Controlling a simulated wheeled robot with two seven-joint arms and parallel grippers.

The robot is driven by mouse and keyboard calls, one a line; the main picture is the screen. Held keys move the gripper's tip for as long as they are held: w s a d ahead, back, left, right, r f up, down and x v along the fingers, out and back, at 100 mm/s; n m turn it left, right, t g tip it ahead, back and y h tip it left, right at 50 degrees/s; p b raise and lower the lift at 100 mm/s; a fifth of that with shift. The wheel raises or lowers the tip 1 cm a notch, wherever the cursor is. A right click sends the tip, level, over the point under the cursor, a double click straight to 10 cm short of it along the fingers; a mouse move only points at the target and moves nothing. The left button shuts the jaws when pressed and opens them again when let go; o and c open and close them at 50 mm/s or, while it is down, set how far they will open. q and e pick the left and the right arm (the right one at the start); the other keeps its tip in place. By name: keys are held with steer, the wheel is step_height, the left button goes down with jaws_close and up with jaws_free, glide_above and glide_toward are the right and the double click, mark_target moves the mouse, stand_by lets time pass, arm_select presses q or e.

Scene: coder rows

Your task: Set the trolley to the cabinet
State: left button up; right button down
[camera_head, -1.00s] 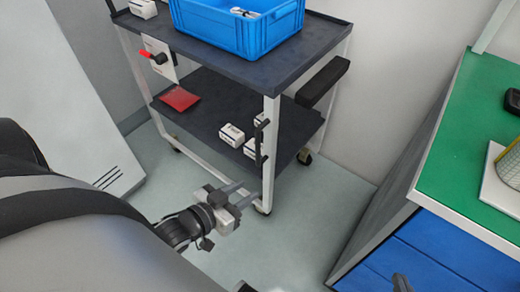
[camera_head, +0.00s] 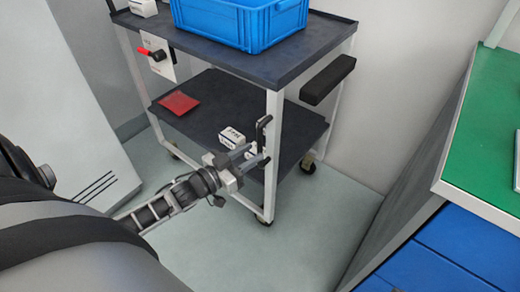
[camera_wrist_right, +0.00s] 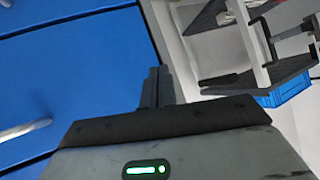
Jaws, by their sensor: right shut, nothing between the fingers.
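The trolley (camera_head: 225,65) has white posts, two dark shelves and castors. It stands upright in the middle of the head view, and part of it shows in the right wrist view (camera_wrist_right: 240,40). A black vertical handle (camera_head: 261,132) is on its near post. My left gripper (camera_head: 250,157) is open, its fingertips close to that handle and post; I cannot tell whether they touch. A bench cabinet with blue drawers (camera_head: 450,255) and a green top stands at right. My right gripper (camera_wrist_right: 158,87) is shut and empty in front of blue drawer fronts in the right wrist view.
A blue crate (camera_head: 240,25) stands on the top shelf. A red flat item (camera_head: 179,103) and small white boxes (camera_head: 232,138) lie on the lower shelf. A pale slanted cabinet-like body (camera_head: 65,110) stands at left. Grey floor (camera_head: 300,235) is clear between trolley and bench.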

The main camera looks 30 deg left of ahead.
mark_target(258, 150)
arm_select(q)
steer(key=x, duration=0.3)
steer(key=shift+w+d, duration=0.1)
steer(key=shift+w, duration=0.35)
steer(key=shift+d, duration=0.1)
arm_select(e)
steer(key=shift+w+a+f, duration=0.2)
steer(key=shift+w+f, duration=0.05)
steer(key=shift+f, duration=0.25)
